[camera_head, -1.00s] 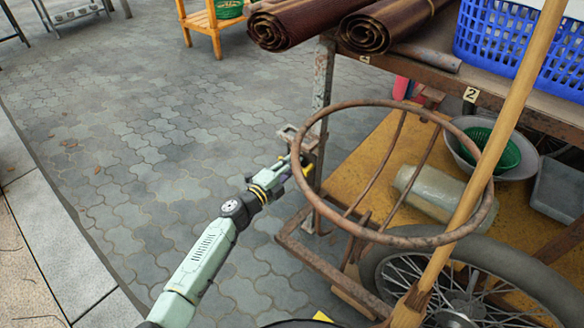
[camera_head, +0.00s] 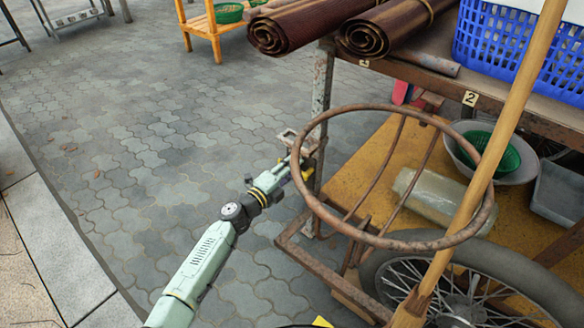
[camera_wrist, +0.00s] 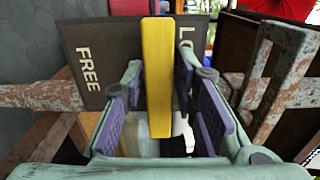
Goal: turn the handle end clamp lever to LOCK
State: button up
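The yellow clamp lever (camera_wrist: 158,80) stands upright in the wrist view. It is in front of a dark plate (camera_wrist: 110,50) marked FREE on the left and LO on the right; the rest of that word is hidden. My gripper (camera_wrist: 158,78) has one purple-padded finger on each side of the lever, tips very near its edges. I cannot tell whether both pads touch it. In the head view my gripper (camera_head: 290,168) is at the end of the rusty cart handle, and the lever is mostly hidden there.
A rusty ring (camera_head: 318,196) stands just right of my gripper, above a cart wheel (camera_head: 490,285). A wooden pole (camera_head: 500,140) leans across the right side. Rolled mats (camera_head: 285,28) and a blue basket (camera_head: 512,45) lie on the table behind.

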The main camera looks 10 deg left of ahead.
jog(key=shift+o, duration=1)
